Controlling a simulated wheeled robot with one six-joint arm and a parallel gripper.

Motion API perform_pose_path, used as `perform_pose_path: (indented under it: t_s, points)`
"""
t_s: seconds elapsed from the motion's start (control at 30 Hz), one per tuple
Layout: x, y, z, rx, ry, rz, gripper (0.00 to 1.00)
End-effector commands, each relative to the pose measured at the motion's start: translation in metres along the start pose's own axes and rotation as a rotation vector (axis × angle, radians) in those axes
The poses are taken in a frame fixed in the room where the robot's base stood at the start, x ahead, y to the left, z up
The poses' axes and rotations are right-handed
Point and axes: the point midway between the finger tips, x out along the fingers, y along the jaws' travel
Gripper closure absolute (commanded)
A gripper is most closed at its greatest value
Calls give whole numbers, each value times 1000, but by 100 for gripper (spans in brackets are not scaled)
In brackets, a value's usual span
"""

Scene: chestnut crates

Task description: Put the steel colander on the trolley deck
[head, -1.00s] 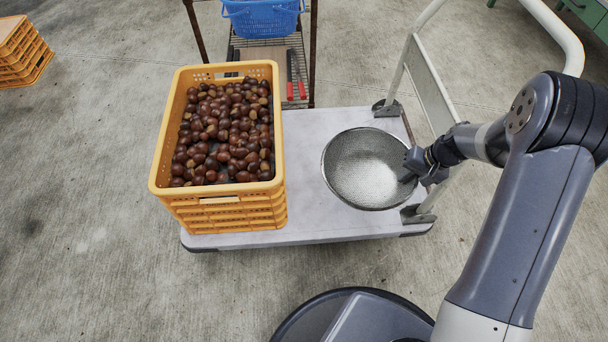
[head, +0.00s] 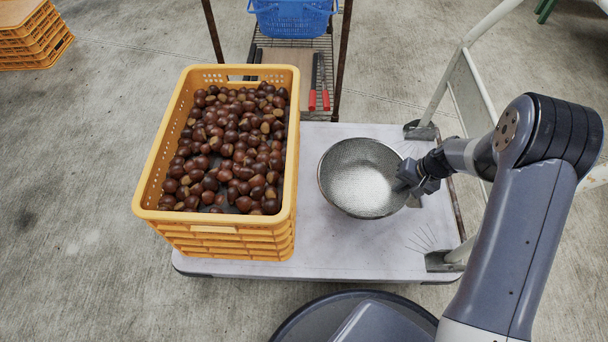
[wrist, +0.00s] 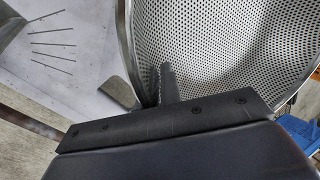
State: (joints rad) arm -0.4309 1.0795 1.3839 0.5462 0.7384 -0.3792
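The steel colander (head: 352,190) is a round perforated bowl, upright over the right part of the pale trolley deck (head: 325,250), to the right of the chestnut crate. My gripper (head: 408,182) is at the colander's right rim. In the wrist view the rim of the colander (wrist: 225,45) runs between my two fingertips (wrist: 145,88), one inside the bowl and one outside. The gripper looks shut on this rim. The colander's underside is hidden, so I cannot tell whether it touches the deck.
A yellow crate (head: 225,229) full of chestnuts fills the deck's left side. The trolley's pale handle frame (head: 470,75) rises at the right. Behind stands a wire rack (head: 300,47) with a blue basket (head: 293,18) and red-handled tools (head: 318,98). Stacked crates (head: 35,40) stand far left.

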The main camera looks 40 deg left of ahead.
Motion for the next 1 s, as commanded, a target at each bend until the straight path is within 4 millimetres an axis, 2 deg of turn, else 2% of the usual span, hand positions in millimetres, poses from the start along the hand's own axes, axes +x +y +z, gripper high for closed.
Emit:
perform_pose_path:
  t_s: [0.3, 0.6, 0.77, 1.0]
  points:
    - [5, 2, 0, 0, -1, 0, 100]
    - [54, 20, 1, 0, -2, 0, 100]
    - [66, 25, 0, 1, 0, 0, 100]
    - [95, 36, 1, -1, -1, 0, 100]
